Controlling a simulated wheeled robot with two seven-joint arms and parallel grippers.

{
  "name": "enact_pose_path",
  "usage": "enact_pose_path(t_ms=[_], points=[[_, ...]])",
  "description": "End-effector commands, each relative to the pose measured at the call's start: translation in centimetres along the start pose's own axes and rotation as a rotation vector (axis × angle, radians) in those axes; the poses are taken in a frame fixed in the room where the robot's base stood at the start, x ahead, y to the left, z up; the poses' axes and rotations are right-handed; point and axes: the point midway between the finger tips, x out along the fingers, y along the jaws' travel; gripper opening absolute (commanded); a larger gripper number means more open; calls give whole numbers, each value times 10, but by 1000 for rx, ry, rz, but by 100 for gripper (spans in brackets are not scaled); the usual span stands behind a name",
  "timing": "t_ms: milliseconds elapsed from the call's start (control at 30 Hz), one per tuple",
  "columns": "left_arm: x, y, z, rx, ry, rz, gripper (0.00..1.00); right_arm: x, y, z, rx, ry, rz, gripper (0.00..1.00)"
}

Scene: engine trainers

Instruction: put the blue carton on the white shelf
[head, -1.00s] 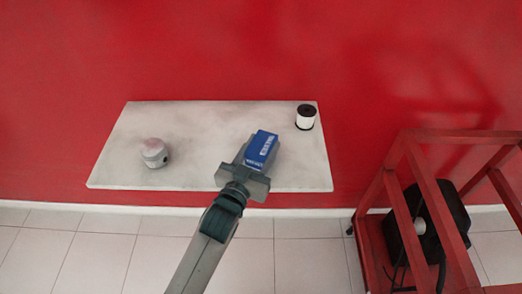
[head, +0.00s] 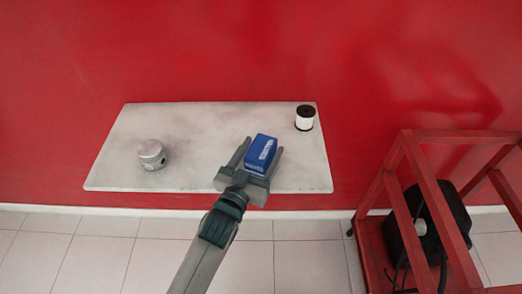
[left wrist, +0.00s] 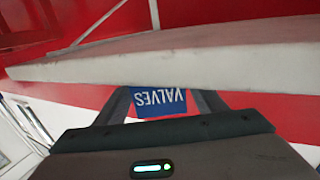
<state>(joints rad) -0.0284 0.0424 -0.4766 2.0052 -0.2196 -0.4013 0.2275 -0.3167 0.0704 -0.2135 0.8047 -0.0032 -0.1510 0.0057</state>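The blue carton (head: 261,151) is on the white shelf (head: 205,125), near its front edge and right of the middle. My left gripper (head: 259,149) is open around the carton, with a finger on either side. A gap shows between the left finger and the carton. In the left wrist view, the carton (left wrist: 158,102) shows its upside-down "VALVES" label between the spread fingers, against the shelf's edge (left wrist: 190,62). The carton's contact with the shelf is not clearly visible. My right gripper is not in view.
A grey piston-like part (head: 152,154) stands on the shelf's left side. A white cylinder with dark ends (head: 305,118) stands at the back right. A red metal frame (head: 425,200) with a black object (head: 438,225) stands right of the shelf. The shelf's middle is clear.

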Motion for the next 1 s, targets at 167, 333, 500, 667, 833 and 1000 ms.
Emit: enact_pose_path(t_ms=[167, 333, 500, 667, 833, 1000], points=[[0, 0, -1, 0, 0, 0, 64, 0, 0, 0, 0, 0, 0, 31], [-5, 0, -1, 0, -2, 0, 64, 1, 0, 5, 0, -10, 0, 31], [-25, 0, 0, 0, -1, 0, 64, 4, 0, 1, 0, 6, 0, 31], [-52, 0, 0, 0, -1, 0, 64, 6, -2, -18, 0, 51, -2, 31], [-83, 0, 0, -1, -2, 0, 64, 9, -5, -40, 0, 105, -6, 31], [-106, 0, -1, 0, -2, 0, 64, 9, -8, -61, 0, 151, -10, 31]])
